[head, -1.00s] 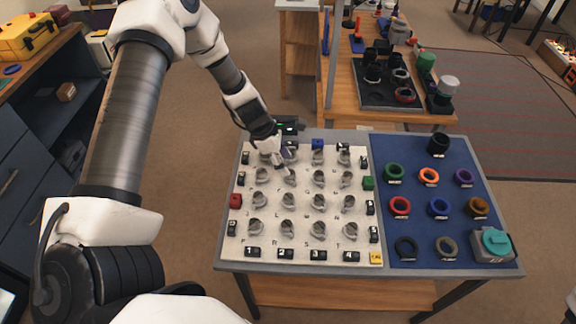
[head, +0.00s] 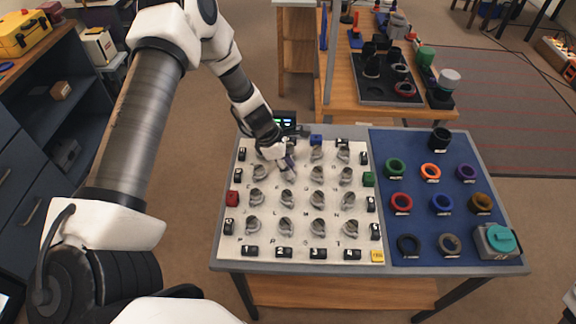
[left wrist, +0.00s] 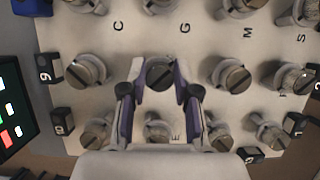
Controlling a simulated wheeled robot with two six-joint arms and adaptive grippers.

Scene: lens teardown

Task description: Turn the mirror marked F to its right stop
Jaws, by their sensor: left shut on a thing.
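A white board (head: 302,244) carries rows of small grey round mirrors on mounts, with letters beside them. My left gripper (head: 291,170) points down at the mirror in the second row, second column of the head view. In the left wrist view its two purple-lined fingers (left wrist: 160,86) stand on either side of a round grey mirror (left wrist: 160,75) with a slot across its top, shut on it. The letter of this mirror is not clearly readable, and its lower part is hidden by the gripper. My right gripper is not in view.
Neighbouring mirrors (left wrist: 232,76) stand close on all sides. Black numbered blocks (head: 284,252) line the board edges, with a red block (head: 233,199) at left and a green block (head: 368,179) at right. A blue mat (head: 422,222) with coloured rings lies at right.

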